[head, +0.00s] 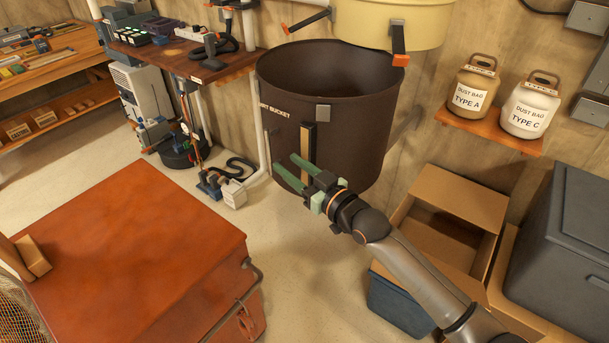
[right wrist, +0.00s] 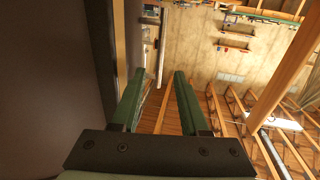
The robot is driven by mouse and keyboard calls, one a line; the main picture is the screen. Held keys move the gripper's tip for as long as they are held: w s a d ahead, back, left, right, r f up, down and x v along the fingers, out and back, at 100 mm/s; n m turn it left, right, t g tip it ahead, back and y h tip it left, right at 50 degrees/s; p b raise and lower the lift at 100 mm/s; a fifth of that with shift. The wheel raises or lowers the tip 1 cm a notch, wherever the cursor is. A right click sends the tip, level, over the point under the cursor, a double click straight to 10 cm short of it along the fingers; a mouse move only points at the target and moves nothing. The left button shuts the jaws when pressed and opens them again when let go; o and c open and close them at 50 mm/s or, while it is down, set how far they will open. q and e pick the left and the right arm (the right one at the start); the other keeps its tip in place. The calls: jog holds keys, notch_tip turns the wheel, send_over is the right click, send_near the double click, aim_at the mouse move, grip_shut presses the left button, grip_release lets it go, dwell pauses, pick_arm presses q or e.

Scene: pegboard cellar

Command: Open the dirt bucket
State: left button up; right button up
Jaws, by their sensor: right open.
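The dirt bucket (head: 345,105) is a large dark brown drum with "DIRT BUCKET" lettering, against the wall at the top middle of the head view. Its dark inside shows below the yellow drum (head: 390,22). A tan vertical handle bar (head: 307,152) is on its front. My right gripper (head: 284,162), with green fingers, is open at the bucket's front, close to the bar. In the right wrist view the fingers (right wrist: 158,85) are apart with nothing between them. The bucket's dark side (right wrist: 55,85) fills the left there. I cannot tell whether a finger touches it. My left gripper is not in view.
Orange latches (head: 398,45) stick out from the yellow drum. A red-brown cabinet (head: 130,245) stands at front left. An open cardboard box (head: 445,215) and a blue bin (head: 398,300) are on the right. Two dust bag jars (head: 473,88) sit on a shelf. Bare floor lies before the bucket.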

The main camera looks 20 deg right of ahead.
jog(key=shift+v, duration=2.1)
jog(key=s+d+f+m+g+h, duration=0.1)
jog(key=s+f+g+h, duration=0.2)
jog(key=s+f, duration=1)
jog(key=s+d+f+m+g+h+p, duration=0.1)
jog(key=s+d+f+m+g+h, duration=0.1)
jog(key=s+f, duration=1.1)
jog(key=shift+f+g+h, duration=0.4)
jog(key=shift+f+g, duration=0.05)
jog(key=shift+g, duration=0.35)
jog(key=shift+r, duration=0.1)
